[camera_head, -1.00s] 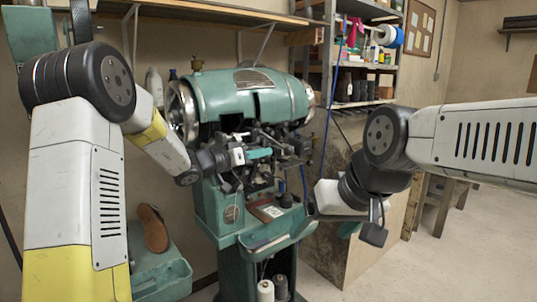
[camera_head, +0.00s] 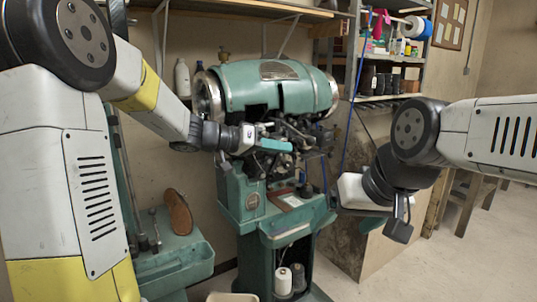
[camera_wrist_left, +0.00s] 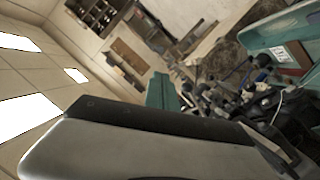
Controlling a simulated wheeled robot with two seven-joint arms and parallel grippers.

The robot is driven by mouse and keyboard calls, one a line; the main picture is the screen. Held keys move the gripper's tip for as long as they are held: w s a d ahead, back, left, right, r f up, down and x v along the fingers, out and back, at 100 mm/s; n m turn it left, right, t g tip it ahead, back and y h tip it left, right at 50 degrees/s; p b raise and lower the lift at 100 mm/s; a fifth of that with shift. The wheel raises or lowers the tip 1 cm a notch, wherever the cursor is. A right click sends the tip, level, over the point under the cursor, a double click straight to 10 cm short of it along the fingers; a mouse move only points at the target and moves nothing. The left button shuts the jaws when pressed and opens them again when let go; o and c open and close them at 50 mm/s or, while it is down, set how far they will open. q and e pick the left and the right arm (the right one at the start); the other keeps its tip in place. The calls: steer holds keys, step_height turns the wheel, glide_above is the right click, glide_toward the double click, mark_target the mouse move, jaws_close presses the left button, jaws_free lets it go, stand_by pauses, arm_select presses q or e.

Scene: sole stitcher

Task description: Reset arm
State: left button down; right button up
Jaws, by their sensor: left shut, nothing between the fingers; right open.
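My left arm reaches in from the left in the head view. Its gripper (camera_head: 276,145), with teal fingers, is shut and empty in front of the green sole stitcher (camera_head: 275,88), level with its dark mechanism. I cannot tell whether it touches the machine. In the left wrist view, a pale and black body part of mine fills the lower part, and the stitcher's mechanism (camera_wrist_left: 262,100) shows at the right, tilted. My right arm comes in from the right. Its gripper (camera_head: 362,192) is open beside the stitcher's right side, its fingertips mostly hidden.
A brown shoe sole (camera_head: 179,212) leans upright on a green bench (camera_head: 185,262) at the lower left. Thread spools (camera_head: 283,281) stand beneath the stitcher's tray. Shelves (camera_head: 385,97) with bottles and spools stand behind at the right. Open floor lies at the lower right.

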arm_select(q)
steer(key=s+a+f+n+g+y, duration=0.1)
steer(key=s+a+y, duration=0.1)
steer(key=s, duration=0.5)
steer(key=s+a+f+n+g+y, duration=0.1)
steer(key=s+a+f+y, duration=0.15)
steer(key=s, duration=0.55)
steer(key=s+a+f+n+t+y, duration=0.2)
steer(key=s+a+y, duration=0.5)
steer(key=a, duration=0.6)
steer(key=s+f+n, duration=0.1)
steer(key=s+n, duration=0.1)
steer(key=shift+s+a+n+t, duration=0.15)
steer(key=shift+s+n+t, duration=0.15)
steer(key=shift+t, duration=0.1)
